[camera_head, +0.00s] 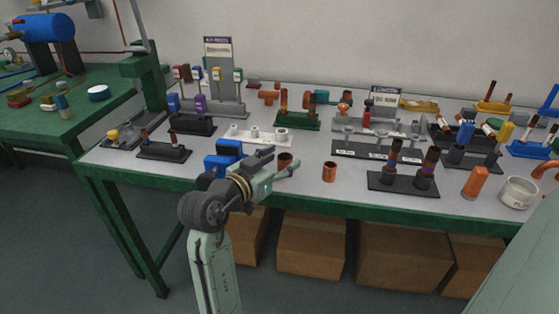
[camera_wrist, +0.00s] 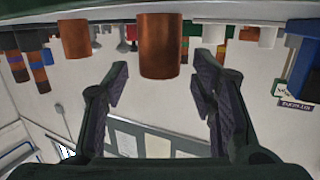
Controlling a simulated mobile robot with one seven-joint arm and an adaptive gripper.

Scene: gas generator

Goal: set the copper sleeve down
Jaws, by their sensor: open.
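A copper sleeve (camera_head: 285,159) stands on the grey table just beyond my gripper (camera_head: 281,171), which partly covers it in the head view. In the wrist view, where the scene is upside down, this sleeve (camera_wrist: 160,46) lies centred between the tips of my open gripper (camera_wrist: 160,68). A gap shows on each side, and neither finger touches it. A second copper sleeve (camera_head: 330,171) stands upright on the bare table to the right. It also shows at the left of the wrist view (camera_wrist: 74,40).
A white rack (camera_head: 258,136) with pegs stands behind the near sleeve, and a blue block (camera_head: 222,160) lies left of my gripper. A black stand (camera_head: 403,184) with dark posts is to the right. The table's green front edge (camera_head: 330,201) is close. Bare tabletop surrounds the right sleeve.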

